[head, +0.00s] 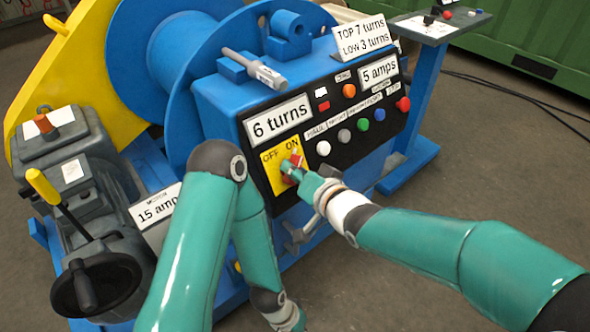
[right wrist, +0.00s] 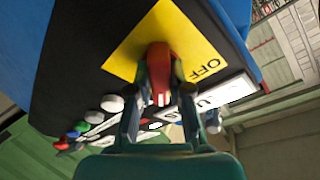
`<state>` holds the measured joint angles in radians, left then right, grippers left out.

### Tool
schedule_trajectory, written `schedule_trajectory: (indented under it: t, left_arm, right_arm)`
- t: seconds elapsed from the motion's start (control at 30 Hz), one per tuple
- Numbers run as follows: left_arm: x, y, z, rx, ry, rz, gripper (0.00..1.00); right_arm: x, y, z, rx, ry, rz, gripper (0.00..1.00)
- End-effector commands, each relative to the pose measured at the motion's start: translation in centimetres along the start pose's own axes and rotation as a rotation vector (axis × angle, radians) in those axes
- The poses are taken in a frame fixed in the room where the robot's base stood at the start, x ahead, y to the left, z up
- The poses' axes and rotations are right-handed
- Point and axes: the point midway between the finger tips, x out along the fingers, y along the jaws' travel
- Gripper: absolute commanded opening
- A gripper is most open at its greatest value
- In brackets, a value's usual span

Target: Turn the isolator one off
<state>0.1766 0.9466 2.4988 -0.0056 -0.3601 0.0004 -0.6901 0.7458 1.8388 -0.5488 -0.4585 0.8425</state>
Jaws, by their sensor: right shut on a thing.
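The isolator is a yellow plate (head: 269,160) marked OFF on its left and ON on its right, with a red handle (head: 298,160) on it. It sits at the left end of the black control panel. My right gripper (head: 293,173) is shut on the red handle. In the right wrist view the handle (right wrist: 159,68) stands between the fingers, in front of the yellow plate (right wrist: 132,60). OFF shows there to the right; ON is hidden. Which mark the handle points at I cannot tell.
Several coloured buttons, such as a white one (head: 323,148) and a red one (head: 403,104), line the panel right of the isolator. A "6 turns" display (head: 278,118) is above it. A gearbox with a yellow lever (head: 42,186) stands at left. Open floor lies at right.

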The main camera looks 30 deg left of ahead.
Motion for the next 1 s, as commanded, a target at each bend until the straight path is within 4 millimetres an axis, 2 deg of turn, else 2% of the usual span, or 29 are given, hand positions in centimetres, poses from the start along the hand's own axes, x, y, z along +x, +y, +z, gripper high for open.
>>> schedule_trajectory:
  t: [0.37, 1.0]
  left_arm:
    - [0.2, -0.1, 0.0, 0.000, 0.000, 0.000, 0.00]
    - [-1.0, 0.4, 0.0, 0.000, 0.000, 0.000, 0.00]
  right_arm:
    - [0.0, 0.3, 0.0, -0.183, -0.001, -0.038, 0.00]
    - [0.0, 0.2, -0.1, -0.765, -0.003, -0.169, 0.00]
